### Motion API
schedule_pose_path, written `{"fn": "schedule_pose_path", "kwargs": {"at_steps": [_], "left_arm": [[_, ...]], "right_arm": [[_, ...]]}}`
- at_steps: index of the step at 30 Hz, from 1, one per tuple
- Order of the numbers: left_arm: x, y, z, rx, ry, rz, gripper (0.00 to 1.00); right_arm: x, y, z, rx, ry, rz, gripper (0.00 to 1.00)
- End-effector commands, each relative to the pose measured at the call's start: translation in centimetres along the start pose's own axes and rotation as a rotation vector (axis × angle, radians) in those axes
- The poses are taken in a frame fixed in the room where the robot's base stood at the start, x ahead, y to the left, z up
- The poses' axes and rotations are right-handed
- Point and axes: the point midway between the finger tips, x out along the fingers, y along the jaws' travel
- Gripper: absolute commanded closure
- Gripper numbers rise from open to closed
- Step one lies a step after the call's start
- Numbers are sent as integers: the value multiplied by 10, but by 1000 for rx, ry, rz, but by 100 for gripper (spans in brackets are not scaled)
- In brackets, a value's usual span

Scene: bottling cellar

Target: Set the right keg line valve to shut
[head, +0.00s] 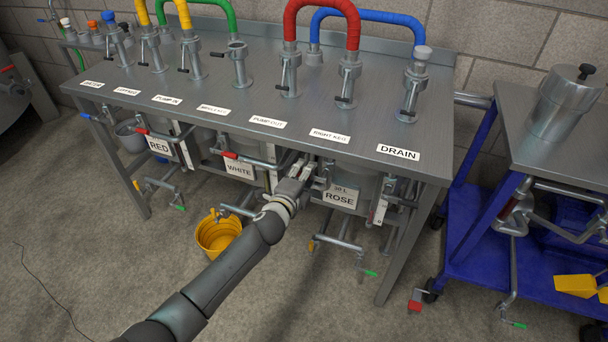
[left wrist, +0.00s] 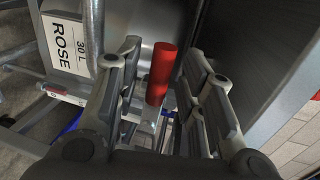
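The RIGHT KEG label (head: 330,136) is on the steel bench top, toward its right front edge. My left gripper (head: 302,172) is below that edge, just left of the ROSE sign (head: 340,197). In the left wrist view, a red valve handle (left wrist: 161,74) stands between the two spread fingers of my left gripper (left wrist: 164,95). A gap shows on both sides of the handle, so the gripper is open and not closed on it. The ROSE sign also shows there (left wrist: 66,44). In the head view my gripper largely hides this valve. My right gripper is not in view.
Other valves with a blue handle (head: 89,117) and red handles (head: 229,155) line the bench front to the left. A yellow bucket (head: 218,235) stands on the floor below. A blue trolley (head: 462,220) stands to the right. The floor in front is mostly clear.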

Motion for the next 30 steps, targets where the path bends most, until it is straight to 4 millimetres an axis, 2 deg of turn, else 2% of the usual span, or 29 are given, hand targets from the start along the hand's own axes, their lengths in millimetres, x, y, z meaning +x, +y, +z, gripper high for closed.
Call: {"fn": "schedule_pose_path", "kwargs": {"at_steps": [11,17,30], "left_arm": [[-8,2,0,-1,-1,1,64],[-33,2,0,0,1,2,64],[-102,1,0,-1,1,1,64]], "right_arm": [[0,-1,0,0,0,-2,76],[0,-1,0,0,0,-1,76],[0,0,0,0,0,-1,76]]}}
